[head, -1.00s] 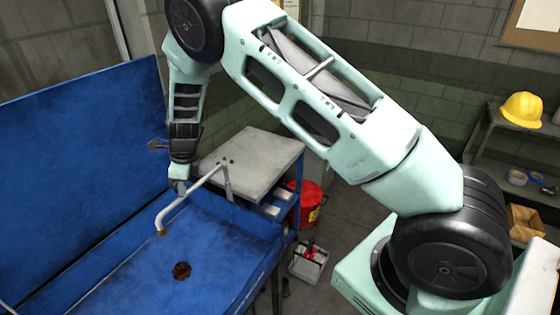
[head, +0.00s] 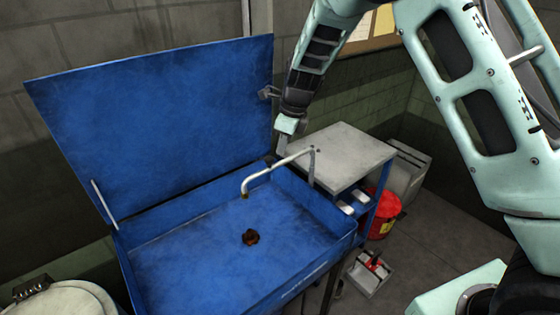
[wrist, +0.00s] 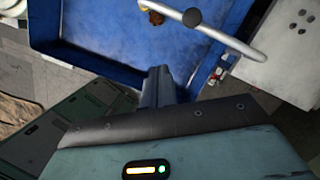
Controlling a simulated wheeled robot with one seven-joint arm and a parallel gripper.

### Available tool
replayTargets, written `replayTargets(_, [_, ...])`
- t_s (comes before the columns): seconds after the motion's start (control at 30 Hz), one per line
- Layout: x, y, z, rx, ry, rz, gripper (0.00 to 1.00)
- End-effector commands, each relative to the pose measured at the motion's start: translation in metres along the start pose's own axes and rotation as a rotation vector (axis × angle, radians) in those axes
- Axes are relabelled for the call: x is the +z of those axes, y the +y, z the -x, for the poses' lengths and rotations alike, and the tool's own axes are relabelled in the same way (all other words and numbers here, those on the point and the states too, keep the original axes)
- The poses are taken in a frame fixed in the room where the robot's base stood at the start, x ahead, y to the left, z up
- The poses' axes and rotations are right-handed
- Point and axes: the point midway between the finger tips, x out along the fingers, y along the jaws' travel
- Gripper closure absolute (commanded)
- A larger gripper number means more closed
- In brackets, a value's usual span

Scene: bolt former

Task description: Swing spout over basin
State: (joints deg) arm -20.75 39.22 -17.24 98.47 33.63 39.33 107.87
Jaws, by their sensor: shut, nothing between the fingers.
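The blue basin (head: 190,247) stands with its lid raised and a rusty drain (head: 250,237) in its floor. The silver spout (head: 277,170) runs from its pivot at the right rear corner, and its bent brass-coloured tip hangs over the basin. My gripper (head: 283,148) is shut and empty, pointing down just behind the middle of the spout. In the wrist view the gripper (wrist: 158,75) lies below the spout (wrist: 230,38) with a visible gap between them. The basin edge (wrist: 90,62) passes behind the fingers. Whether they touch anything is not clear.
The raised lid (head: 160,120) stands behind the basin. A grey-topped cart (head: 345,152) is to the right, with a red can (head: 383,212) and a small tool tray (head: 370,272) beside it. A pale drum (head: 60,300) is at lower left.

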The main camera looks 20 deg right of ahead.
Motion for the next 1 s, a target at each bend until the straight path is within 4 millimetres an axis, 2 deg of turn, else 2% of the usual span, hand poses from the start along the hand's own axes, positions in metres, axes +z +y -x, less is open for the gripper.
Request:
replayTargets(0.1, [0.001, 0.002, 0.013, -0.001, -0.001, 0.001, 1.0])
replayTargets(0.23, [0.001, 0.004, 0.02, 0.001, 0.0, 0.0, 1.0])
replayTargets(0.77, [0.001, 0.009, 0.021, 0.006, -0.001, 0.026, 1.0])
replayTargets(0.87, [0.001, 0.031, 0.018, 0.03, -0.006, 0.155, 1.0])
replayTargets(0.97, [-0.003, 0.075, 0.014, 0.07, -0.019, 0.423, 1.0])
replayTargets(1.0, [-0.005, 0.097, 0.013, 0.087, -0.027, 0.562, 1.0])
